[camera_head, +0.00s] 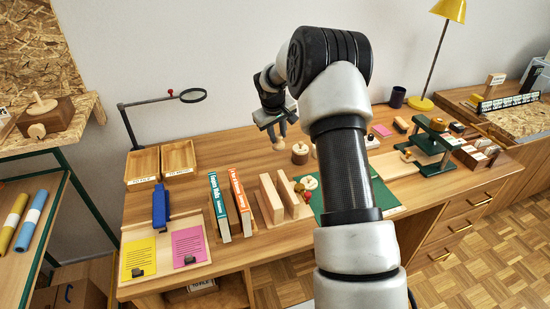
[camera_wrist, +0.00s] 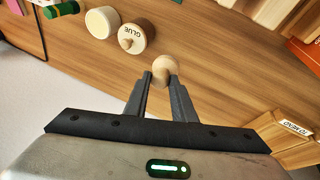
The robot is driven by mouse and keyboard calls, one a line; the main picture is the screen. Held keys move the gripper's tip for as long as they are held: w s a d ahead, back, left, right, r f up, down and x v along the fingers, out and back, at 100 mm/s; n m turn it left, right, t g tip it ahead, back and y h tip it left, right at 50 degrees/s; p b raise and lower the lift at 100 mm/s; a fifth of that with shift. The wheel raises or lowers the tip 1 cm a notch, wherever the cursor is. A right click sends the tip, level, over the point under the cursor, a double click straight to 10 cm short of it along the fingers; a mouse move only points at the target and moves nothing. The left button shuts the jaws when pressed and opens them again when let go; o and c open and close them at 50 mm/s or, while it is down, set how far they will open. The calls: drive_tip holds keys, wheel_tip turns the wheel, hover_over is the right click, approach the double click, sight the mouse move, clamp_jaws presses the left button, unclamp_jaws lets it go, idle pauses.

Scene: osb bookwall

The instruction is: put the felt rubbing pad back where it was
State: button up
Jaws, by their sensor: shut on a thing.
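My gripper (camera_head: 279,127) is at the back of the desk, fingers pointing down. In the wrist view its fingertips (camera_wrist: 162,80) are closed on a pale, rounded wooden piece (camera_wrist: 165,67), which I take to be the felt rubbing pad. The piece also shows below the fingers in the head view (camera_head: 279,144). No felt face is visible, and I cannot tell whether its underside touches the desk. A glue pot (camera_wrist: 132,38) with a knobbed lid stands close by, apart from the held piece; a pot also shows right of my gripper in the head view (camera_head: 300,154).
Wooden trays (camera_head: 143,165), a magnifier (camera_head: 193,95), a teal book (camera_head: 219,207) and an orange book (camera_head: 240,203) stand left. A wooden stand (camera_head: 272,200) is in front. Bare desk lies left of my gripper.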

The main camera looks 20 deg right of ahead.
sight(277, 149)
wheel_tip(277, 149, down, 8)
drive_tip(key=shift+r+b, duration=0.1)
drive_tip(key=shift+b, duration=0.25)
drive_tip(key=shift+f, duration=0.25)
drive_tip(key=o, duration=1)
drive_tip(key=shift+r, duration=0.1)
drive_tip(key=shift+c, duration=0.2)
drive_tip(key=shift+r, duration=0.1)
